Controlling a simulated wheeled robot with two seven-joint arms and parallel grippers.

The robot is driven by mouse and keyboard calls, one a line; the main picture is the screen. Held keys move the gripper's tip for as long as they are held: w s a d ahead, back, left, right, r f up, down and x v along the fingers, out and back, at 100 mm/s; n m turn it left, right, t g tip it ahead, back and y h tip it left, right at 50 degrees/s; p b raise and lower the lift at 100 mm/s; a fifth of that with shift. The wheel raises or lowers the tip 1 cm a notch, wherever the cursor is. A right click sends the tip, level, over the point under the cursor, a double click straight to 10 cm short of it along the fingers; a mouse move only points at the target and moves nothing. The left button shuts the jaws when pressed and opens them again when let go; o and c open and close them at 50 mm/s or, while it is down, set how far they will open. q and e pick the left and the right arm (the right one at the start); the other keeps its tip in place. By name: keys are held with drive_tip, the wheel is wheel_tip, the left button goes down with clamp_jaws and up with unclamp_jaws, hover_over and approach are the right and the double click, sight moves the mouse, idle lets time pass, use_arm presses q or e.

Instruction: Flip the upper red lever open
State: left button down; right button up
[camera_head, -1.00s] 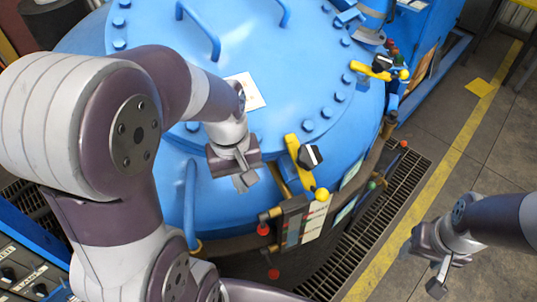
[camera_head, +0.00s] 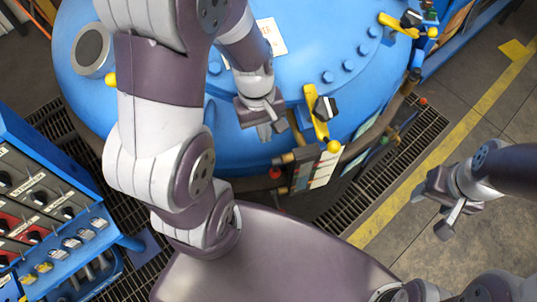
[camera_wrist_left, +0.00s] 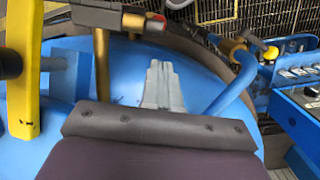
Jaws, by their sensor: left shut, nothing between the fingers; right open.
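The upper red lever's round red knob (camera_head: 275,173) shows at the near side of the blue furnace lid, beside a brass fitting. My left gripper (camera_head: 270,131) is shut and empty, above the lid rim and apart from the upper knob. In the left wrist view its closed grey fingers (camera_wrist_left: 163,88) lie over blue metal. My right gripper (camera_head: 430,212) is open and empty over the floor at right.
A yellow clamp (camera_head: 320,115) stands close right of my left gripper, with a labelled plate (camera_head: 324,170) below it. A blue pipe (camera_wrist_left: 234,85) curves right of the fingers in the wrist view. A control panel (camera_head: 40,195) stands at left. Floor at right is clear.

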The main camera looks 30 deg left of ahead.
use_arm(q)
wheel_tip(320, 180, down, 11)
drive_tip(key=d+b, duration=0.1)
drive_tip(key=b, duration=0.1)
drive_tip(key=shift+s+d, duration=0.15)
drive_tip(key=shift+d, duration=0.05)
drive_tip(key=shift+f, duration=0.1)
wheel_tip(320, 180, up, 12)
drive_tip(key=a+p, duration=0.1)
drive_tip(key=shift+a, duration=0.15)
idle(0.6)
